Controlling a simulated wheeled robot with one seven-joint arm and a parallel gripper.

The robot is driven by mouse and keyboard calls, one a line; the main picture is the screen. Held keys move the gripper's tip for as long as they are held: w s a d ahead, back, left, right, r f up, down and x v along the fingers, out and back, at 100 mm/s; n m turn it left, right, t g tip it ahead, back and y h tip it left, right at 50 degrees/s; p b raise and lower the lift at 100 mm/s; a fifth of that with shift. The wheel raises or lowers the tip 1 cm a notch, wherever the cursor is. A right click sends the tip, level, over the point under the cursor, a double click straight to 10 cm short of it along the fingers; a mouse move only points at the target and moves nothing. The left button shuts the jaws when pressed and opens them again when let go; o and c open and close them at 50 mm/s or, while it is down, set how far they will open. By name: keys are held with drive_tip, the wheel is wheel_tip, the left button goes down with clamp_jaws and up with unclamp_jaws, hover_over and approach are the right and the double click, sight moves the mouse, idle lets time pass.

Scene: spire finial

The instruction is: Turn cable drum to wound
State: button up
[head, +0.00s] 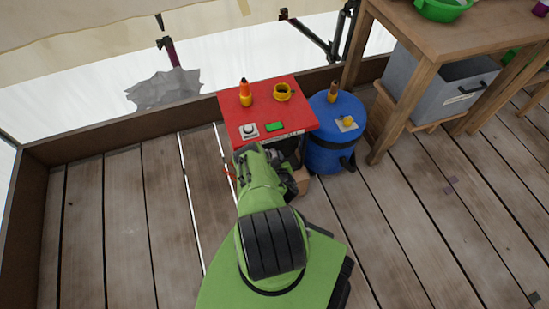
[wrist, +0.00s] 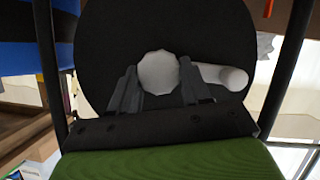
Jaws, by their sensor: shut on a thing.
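In the wrist view a large black disc (wrist: 215,40), which looks like the side of the cable drum, fills the middle. A pale many-sided knob (wrist: 158,72) sits on it, with a pale rounded bar (wrist: 222,77) to its right. My gripper (wrist: 160,88) has one finger on each side of the knob and is shut on it. In the head view my green arm reaches to the front of a red-topped stand (head: 290,97); the drum and my fingertips are mostly hidden there. No cable can be made out.
A blue barrel (head: 337,135) stands close on the right. A wooden table (head: 465,30) and grey bin (head: 435,88) lie beyond. The plank floor at left is clear.

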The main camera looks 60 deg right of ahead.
clamp_jaws()
drive_tip(key=shift+w, duration=0.1)
drive_tip(key=shift+w+n+g+h, duration=0.1)
drive_tip(key=shift+n+g+h, duration=0.4)
drive_tip(key=shift+n, duration=0.55)
drive_tip(key=shift+n+g+h, duration=0.2)
drive_tip(key=shift+n+h, duration=0.5)
drive_tip(key=shift+n, duration=0.35)
drive_tip(key=shift+w, duration=0.1)
drive_tip(key=o, duration=1.1)
unclamp_jaws()
drive_tip(key=shift+a, duration=0.1)
drive_tip(key=shift+o, duration=0.2)
drive_tip(key=shift+f, duration=0.1)
